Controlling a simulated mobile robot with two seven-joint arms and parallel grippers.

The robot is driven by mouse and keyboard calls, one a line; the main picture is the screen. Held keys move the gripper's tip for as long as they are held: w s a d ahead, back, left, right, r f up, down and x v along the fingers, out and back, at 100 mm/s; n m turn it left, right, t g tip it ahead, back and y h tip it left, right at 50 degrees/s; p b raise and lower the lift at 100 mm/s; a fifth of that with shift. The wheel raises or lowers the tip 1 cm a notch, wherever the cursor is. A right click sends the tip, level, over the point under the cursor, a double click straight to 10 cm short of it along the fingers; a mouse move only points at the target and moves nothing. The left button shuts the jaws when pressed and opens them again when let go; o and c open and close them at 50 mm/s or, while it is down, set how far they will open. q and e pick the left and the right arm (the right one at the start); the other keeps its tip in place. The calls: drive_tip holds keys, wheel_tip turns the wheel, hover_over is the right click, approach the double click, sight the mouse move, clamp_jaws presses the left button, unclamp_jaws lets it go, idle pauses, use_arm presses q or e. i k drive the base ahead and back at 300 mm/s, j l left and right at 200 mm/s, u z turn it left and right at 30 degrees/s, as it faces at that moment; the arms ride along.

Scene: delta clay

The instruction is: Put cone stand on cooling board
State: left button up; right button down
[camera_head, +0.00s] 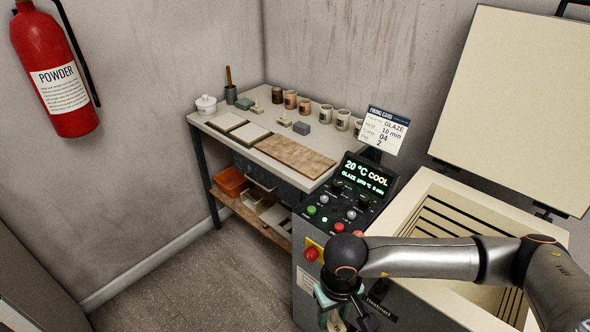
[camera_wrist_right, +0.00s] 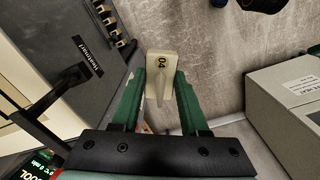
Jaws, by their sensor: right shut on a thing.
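The cone stand (camera_wrist_right: 161,64) is a small cream block with a dark mark on it. My right gripper (camera_wrist_right: 160,78) is shut on it, with the green fingers on either side. In the head view my right gripper (camera_head: 335,310) hangs low in front of the kiln's control box, mostly hidden by my own wrist. What I take for the cooling board (camera_head: 296,157) is a flat brown mottled board at the front right of the work table. Its top is bare, and the gripper is well apart from it, nearer to me and lower. My left gripper is not in view.
The table (camera_head: 213,128) also holds two pale tiles, small blocks, several cups and a white lidded pot (camera_head: 206,104). The control panel (camera_head: 345,200) and a firing card (camera_head: 383,130) stand beside the board. The open kiln (camera_head: 450,200) is at right.

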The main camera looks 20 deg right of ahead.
sight(294, 153)
drive_tip(key=i+j+z, duration=0.2)
drive_tip(key=i, duration=0.3)
drive_tip(key=i+j+z, duration=0.15)
drive_tip(key=i, duration=0.75)
drive_tip(key=i+j+z, duration=0.15)
drive_tip(key=i, duration=0.2)
